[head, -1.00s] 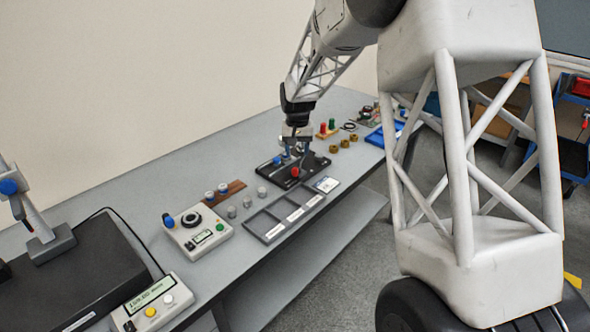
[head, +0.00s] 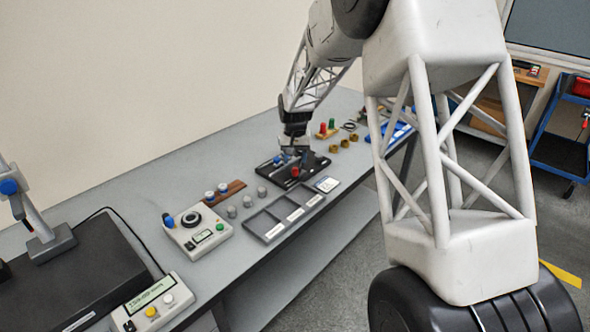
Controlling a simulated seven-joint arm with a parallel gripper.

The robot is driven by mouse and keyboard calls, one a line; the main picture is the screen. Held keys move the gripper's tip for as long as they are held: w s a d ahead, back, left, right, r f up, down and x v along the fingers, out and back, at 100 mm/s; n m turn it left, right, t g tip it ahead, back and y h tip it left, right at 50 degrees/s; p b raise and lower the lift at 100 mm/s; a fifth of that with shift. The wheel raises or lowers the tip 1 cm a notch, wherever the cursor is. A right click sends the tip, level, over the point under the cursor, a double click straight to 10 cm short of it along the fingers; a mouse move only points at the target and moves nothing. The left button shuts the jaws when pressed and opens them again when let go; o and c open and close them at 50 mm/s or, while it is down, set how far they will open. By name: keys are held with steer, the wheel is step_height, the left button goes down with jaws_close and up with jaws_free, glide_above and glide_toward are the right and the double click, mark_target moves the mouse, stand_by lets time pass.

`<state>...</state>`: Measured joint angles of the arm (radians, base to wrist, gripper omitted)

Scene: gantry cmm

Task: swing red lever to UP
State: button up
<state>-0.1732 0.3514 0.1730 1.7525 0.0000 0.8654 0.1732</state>
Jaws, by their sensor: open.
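The red lever's knob (head: 295,172) shows at the front of a black base plate (head: 268,172) on the grey bench. Blue-tipped parts stand on the same plate just behind and left of it, close under my gripper. My gripper (head: 291,153) points down over the plate, behind the red knob and apart from it in the picture. Its fingers are small and partly merge with the parts on the plate, and I see nothing held. The lever's shaft and any UP marking are too small to make out.
A grey compartment tray (head: 268,224) and a white control box (head: 197,232) lie left of the plate. Grey knobs (head: 247,201) stand between. Brass pieces (head: 344,142) and red and green pegs (head: 326,129) stand to the right.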

mark_target(295, 168)
steer(key=shift+f, duration=2.5)
steer(key=c, duration=0.9)
